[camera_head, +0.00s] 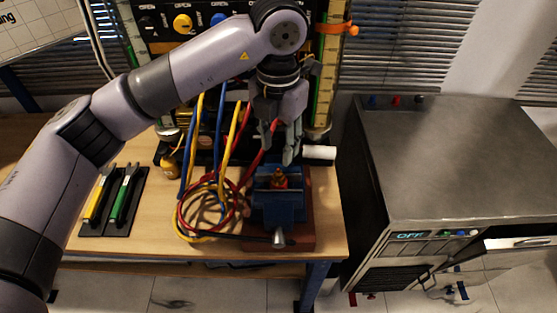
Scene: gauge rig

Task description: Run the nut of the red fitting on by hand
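The red fitting (280,184), with a brass-coloured top, sits in the blue vise (279,208) on the bench. Its nut is too small to tell apart from the rest of the fitting. My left gripper (279,155) points down above and slightly behind the vise. Its fingers look apart, with nothing clearly between them, and it does not touch the fitting. A red hose (247,176) runs up behind the fingers, and its upper end is partly hidden by the gripper. My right gripper is not in view.
Yellow, blue and red hoses lie coiled (207,212) left of the vise. A black mat (125,217) holds a yellow-handled and a green-handled tool. A white cylinder (319,153) lies behind the vise. A gauge panel (160,46) stands behind; a grey cabinet (450,165) stands right.

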